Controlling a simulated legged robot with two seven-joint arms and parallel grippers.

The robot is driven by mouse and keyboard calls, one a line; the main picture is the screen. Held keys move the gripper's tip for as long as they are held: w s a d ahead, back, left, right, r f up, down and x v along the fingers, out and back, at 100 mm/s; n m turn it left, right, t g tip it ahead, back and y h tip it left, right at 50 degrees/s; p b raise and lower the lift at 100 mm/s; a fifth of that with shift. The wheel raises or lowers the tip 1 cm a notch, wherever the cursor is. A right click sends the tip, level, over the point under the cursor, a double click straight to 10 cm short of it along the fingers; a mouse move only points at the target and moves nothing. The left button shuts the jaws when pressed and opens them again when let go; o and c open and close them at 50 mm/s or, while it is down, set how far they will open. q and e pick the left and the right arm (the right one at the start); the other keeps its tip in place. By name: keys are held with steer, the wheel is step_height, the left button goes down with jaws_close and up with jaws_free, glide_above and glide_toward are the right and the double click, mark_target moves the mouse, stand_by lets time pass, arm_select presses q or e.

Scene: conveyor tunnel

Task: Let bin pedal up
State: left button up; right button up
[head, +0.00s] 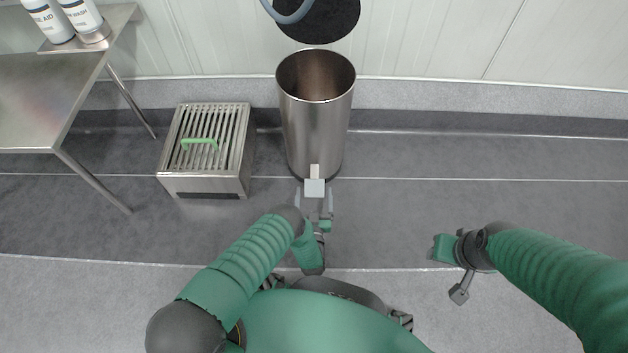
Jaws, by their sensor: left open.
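A tall steel bin (318,125) stands on the floor by the wall, its mouth uncovered. Its dark round lid (325,22) is raised behind the mouth. The small pale pedal (314,188) sticks out at the foot of the bin, towards me. My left gripper (315,200) is open, with its fingertips one on each side of the pedal; I cannot tell if they touch it. My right gripper (452,270) is apart from the bin, over the floor to the right, and its fingers do not show clearly.
A slatted steel box (203,185) with a green handle (200,143) stands left of the bin. A steel table (40,95) with two white bottles is at the left. A blue-grey curved piece (288,14) crosses by the lid. Floor right of the bin is clear.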

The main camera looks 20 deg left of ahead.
arm_select(q)
steer(key=shift+w, duration=0.1)
steer(key=shift+r, duration=0.1)
jaws_close()
stand_by(0.5)
